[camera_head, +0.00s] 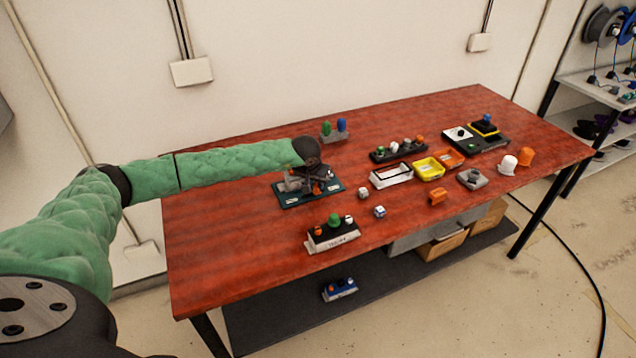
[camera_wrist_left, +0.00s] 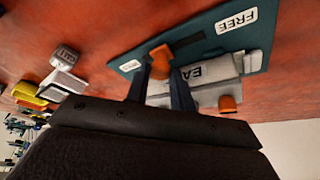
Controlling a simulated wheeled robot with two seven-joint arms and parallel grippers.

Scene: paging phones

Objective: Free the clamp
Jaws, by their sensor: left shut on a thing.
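The clamp's dark teal base plate (camera_head: 290,202) lies flat near the middle of the red table in the head view. In the left wrist view the plate (camera_wrist_left: 205,45) carries two white FREE labels and a grey body (camera_wrist_left: 215,92) with a partly hidden label. My left gripper (camera_wrist_left: 160,74) is shut on an orange piece of the clamp (camera_wrist_left: 160,53), between its two dark fingers. Another orange piece (camera_wrist_left: 227,103) sits on the grey body's near side. In the head view my left gripper (camera_head: 314,178) is over the plate and covers part of the clamp. My right gripper is out of view.
A labelled black-and-white block (camera_head: 332,238) with coloured knobs stands in front of the clamp, and a green-and-blue piece (camera_head: 334,130) behind. The table's left front is clear.

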